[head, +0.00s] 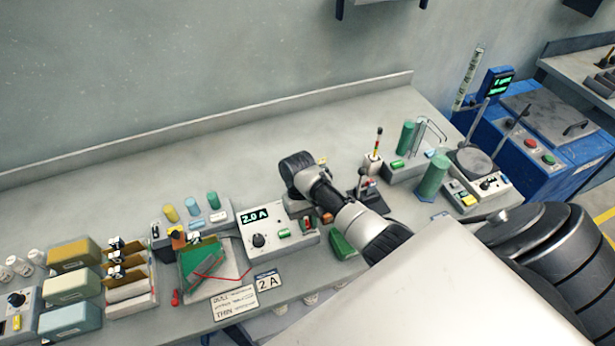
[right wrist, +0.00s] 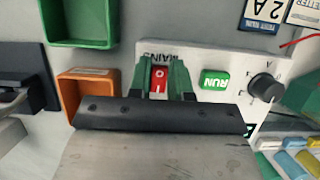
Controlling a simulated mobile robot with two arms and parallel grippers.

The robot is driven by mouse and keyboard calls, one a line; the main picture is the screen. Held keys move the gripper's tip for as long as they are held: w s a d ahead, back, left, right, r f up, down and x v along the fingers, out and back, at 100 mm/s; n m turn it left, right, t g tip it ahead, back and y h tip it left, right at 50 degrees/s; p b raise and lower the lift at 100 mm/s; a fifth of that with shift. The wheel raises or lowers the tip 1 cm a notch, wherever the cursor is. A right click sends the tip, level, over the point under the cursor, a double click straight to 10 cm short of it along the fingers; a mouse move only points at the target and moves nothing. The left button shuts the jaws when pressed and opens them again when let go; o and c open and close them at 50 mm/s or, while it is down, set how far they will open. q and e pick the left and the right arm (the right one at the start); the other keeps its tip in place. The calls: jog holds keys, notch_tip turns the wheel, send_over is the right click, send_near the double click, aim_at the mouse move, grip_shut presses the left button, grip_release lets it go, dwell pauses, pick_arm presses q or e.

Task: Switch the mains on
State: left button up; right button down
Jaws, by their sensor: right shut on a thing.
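The power supply (head: 277,241) is a pale box on the bench with a lit display reading 2.0 A, a dark knob and a green RUN button (right wrist: 214,80). Its red mains switch (right wrist: 159,78), marked O and I under the word MAINS, shows in the right wrist view. My right gripper (right wrist: 160,86) reaches down over that end of the box, its two green fingers shut on either side of the switch. In the head view my wrist partly hides the switch and fingertips. My left gripper is not in view.
An orange bin (right wrist: 88,95) and a green bin (right wrist: 78,22) sit beside the power supply. The bench behind (head: 190,165) is clear.

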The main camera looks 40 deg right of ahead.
jog(key=c, duration=1)
grip_release()
jog(key=shift+c, duration=0.2)
jog(key=shift+w+r, duration=0.2)
jog(key=shift+r, duration=0.1)
jog(key=v, duration=1)
